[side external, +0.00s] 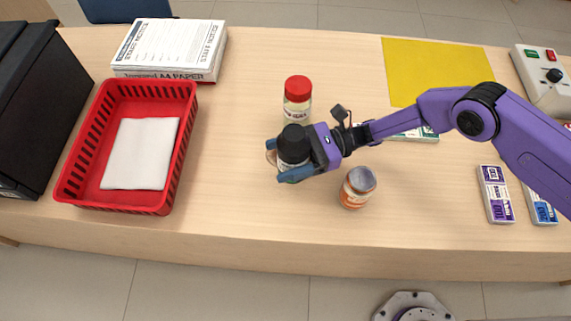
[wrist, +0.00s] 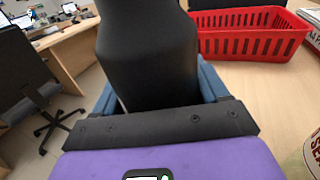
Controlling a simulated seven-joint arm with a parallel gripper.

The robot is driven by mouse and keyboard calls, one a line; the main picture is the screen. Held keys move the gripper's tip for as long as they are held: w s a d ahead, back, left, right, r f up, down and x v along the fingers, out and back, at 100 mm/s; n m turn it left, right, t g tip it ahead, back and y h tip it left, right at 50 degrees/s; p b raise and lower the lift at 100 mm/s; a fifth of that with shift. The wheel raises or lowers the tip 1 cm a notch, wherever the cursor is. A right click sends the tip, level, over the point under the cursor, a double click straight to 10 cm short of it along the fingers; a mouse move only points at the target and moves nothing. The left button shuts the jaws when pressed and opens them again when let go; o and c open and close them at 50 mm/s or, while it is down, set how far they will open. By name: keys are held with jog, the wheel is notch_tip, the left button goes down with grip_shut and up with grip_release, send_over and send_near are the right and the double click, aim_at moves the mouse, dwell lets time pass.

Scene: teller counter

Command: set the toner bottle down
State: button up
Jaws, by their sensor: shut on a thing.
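The toner bottle (side external: 293,146), with a black cap and a dark body bearing a pale label, is held in my gripper (side external: 281,161). The blue fingers are shut around its sides, and it looks roughly upright. In the wrist view the black bottle (wrist: 150,45) fills the space between the fingers. Its base is partly hidden by a finger, and I cannot tell whether it touches the wooden counter (side external: 240,205).
A red-capped jar (side external: 297,100) stands just behind the bottle, and an orange-labelled jar (side external: 357,188) at front right. A red basket (side external: 175,160) with white paper (side external: 140,153) lies left. A yellow mat (side external: 435,65) lies back right. Counter between basket and bottle is clear.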

aim_at(300, 147)
jog(key=shift+f, duration=1.95)
jog(key=shift+f, duration=0.2)
jog(key=o, duration=1.3)
jog(key=shift+r, duration=0.1)
jog(key=shift+r, duration=0.1)
jog(key=v, duration=0.3)
jog(key=shift+a, duration=0.1)
notch_tip(300, 147, up, 5)
jog(key=shift+r, duration=0.95)
